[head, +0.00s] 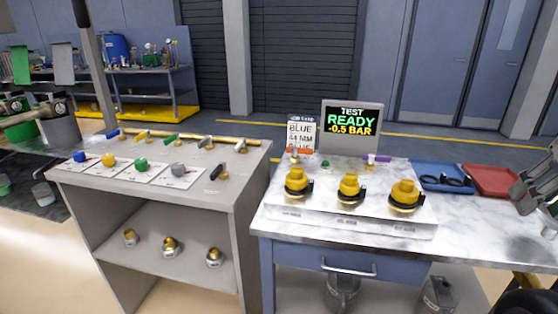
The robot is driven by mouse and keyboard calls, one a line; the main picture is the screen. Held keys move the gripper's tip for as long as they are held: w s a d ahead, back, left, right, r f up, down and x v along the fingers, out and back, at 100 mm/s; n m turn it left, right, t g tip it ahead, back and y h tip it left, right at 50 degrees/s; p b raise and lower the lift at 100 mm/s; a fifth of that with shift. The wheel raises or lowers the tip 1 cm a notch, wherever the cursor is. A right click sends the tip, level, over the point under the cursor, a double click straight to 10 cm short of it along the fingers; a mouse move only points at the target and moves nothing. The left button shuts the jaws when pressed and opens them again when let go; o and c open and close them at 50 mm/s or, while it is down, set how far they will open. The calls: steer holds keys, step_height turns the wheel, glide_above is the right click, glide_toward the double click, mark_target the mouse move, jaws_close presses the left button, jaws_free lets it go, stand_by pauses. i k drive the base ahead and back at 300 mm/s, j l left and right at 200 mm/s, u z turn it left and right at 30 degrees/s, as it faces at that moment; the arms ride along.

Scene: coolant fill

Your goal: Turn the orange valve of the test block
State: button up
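The test block (345,218) is a pale stepped block on the marble-topped bench at right of centre. The orange valve (299,150) is a small orange handle at its back left, in front of a white card. The handle appears to lie roughly crosswise. A purple valve (378,157) sits at the back right of the block. Three yellow caps stand along the block: left (298,182), middle (350,187) and right (404,194). My gripper (540,180) is at the right edge, partly cut off, well apart from the orange valve. Its fingertips are not clear.
A screen (351,119) behind the block reads "TEST READY -0.5 BAR". A blue tray (432,170) with black rings and a red tray (490,182) lie right of the block. A grey cabinet (225,170) with coloured valves stands left. Bare bench top lies front right.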

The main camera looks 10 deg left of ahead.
mark_target(295, 150)
steer(key=i+j, duration=0.1)
steer(key=j, duration=0.3)
steer(key=i+j+z, duration=0.1)
steer(key=j, duration=0.3)
steer(key=i+j, duration=0.15)
steer(key=j, duration=0.3)
steer(key=j+z, duration=0.55)
steer(key=j, duration=0.25)
steer(key=i+l+u, duration=0.2)
steer(key=u, duration=0.3)
